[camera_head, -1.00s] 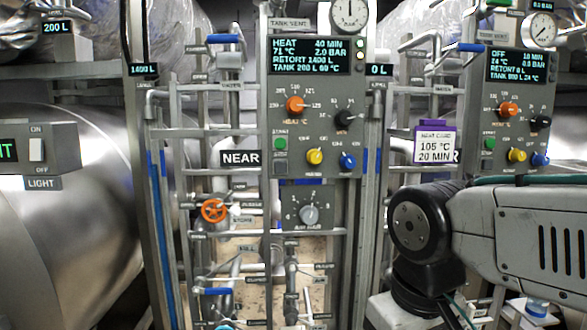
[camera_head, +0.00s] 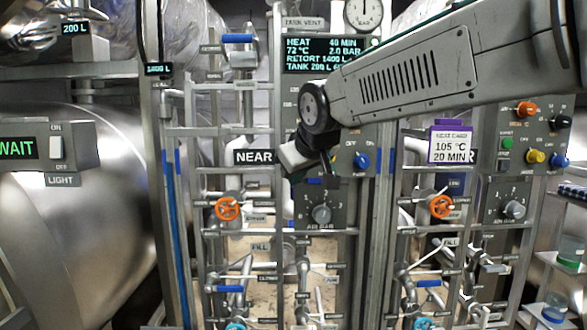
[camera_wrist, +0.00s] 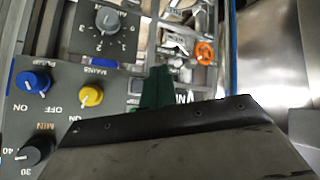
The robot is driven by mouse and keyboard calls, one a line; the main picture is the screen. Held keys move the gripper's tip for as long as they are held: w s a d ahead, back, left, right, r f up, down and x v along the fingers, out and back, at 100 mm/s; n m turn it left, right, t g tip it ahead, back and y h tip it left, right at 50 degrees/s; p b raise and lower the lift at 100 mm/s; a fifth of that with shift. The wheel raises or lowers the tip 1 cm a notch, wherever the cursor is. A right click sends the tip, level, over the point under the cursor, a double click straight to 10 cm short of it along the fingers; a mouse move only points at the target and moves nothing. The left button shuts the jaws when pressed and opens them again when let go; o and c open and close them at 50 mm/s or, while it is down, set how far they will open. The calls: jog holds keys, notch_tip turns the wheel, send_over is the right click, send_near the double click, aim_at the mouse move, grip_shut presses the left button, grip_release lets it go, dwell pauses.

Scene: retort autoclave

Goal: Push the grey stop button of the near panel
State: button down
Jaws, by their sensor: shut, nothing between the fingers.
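The near panel (camera_head: 345,172) is grey, with a lit display (camera_head: 318,52) reading HEAT, 72 °C. My arm crosses in front of it and hides its left-hand controls, including the stop button, in the head view. In the wrist view the panel appears upside down, with a yellow knob (camera_wrist: 90,95) and a blue knob (camera_wrist: 33,82). My gripper (camera_wrist: 160,76) is shut and empty, its dark green fingers just right of the yellow knob. A small grey patch beside the fingers may be the stop button or its label. I cannot tell whether the fingertips touch the panel.
A lower grey box with a dial (camera_head: 321,214) and an orange valve wheel (camera_head: 228,208) are below. A purple-topped heat card (camera_head: 450,143) hangs to the right, before a second panel (camera_head: 490,140). Pipes and rails surround the panel.

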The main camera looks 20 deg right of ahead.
jog(key=shift+w+r, duration=0.15)
jog(key=shift+w, duration=0.05)
jog(key=w+d, duration=0.2)
jog(key=w, duration=0.6)
jog(key=shift+w+d, duration=0.15)
jog(key=shift+d, duration=0.2)
dwell(2.0)
jog(key=shift+w+d, duration=0.1)
jog(key=shift+w, duration=0.3)
jog(key=shift+w+d, duration=0.2)
jog(key=shift+w, duration=0.4)
dwell(0.7)
dwell(0.4)
jog(key=shift+s+a, duration=0.2)
jog(key=shift+s, duration=0.3)
jog(key=shift+s+a, duration=0.15)
jog(key=shift+s, duration=0.35)
